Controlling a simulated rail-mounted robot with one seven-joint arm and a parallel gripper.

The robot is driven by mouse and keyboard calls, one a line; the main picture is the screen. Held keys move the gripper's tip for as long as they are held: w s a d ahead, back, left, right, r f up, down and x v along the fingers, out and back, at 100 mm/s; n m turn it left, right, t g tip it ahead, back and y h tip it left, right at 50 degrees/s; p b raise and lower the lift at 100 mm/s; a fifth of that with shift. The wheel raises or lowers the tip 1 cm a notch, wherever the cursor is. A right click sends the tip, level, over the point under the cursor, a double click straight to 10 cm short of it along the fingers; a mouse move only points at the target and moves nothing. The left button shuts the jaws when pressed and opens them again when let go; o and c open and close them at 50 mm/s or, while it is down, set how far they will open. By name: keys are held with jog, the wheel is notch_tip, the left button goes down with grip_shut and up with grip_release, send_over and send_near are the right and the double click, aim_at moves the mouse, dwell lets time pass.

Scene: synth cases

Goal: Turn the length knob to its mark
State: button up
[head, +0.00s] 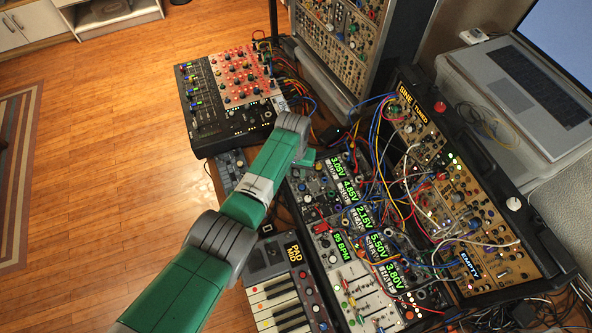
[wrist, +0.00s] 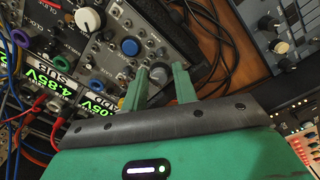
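In the wrist view my gripper (wrist: 161,69) shows two green fingers standing apart, with nothing held between them. The fingertips are over the edge of a grey panel with knobs. A blue knob (wrist: 130,46) is just beyond and left of the fingertips, and a white knob (wrist: 88,20) is farther up left. No label reading "length" and no mark is legible, so I cannot tell which knob is the length knob. In the head view my gripper (head: 306,160) is at the upper left of the synth case (head: 322,182), mostly hidden behind my arm.
Patch cables (head: 385,150) crowd the case's right side and the tilted brown panel (head: 470,215). Green voltage displays (wrist: 62,85) are left of my gripper in the wrist view. A mixer (head: 225,90) stands behind; a keyboard (head: 280,300) is in front.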

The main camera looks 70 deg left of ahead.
jog(key=shift+c, duration=0.2)
grip_shut()
jog(key=shift+w+r+n, duration=0.1)
jog(key=shift+n, duration=0.3)
jog(key=n, duration=0.5)
jog(key=shift+n+p, duration=0.3)
jog(key=shift+p, duration=0.05)
jog(key=n, duration=0.5)
jog(key=shift+n, duration=0.4)
jog(key=shift+o, duration=0.2)
grip_release()
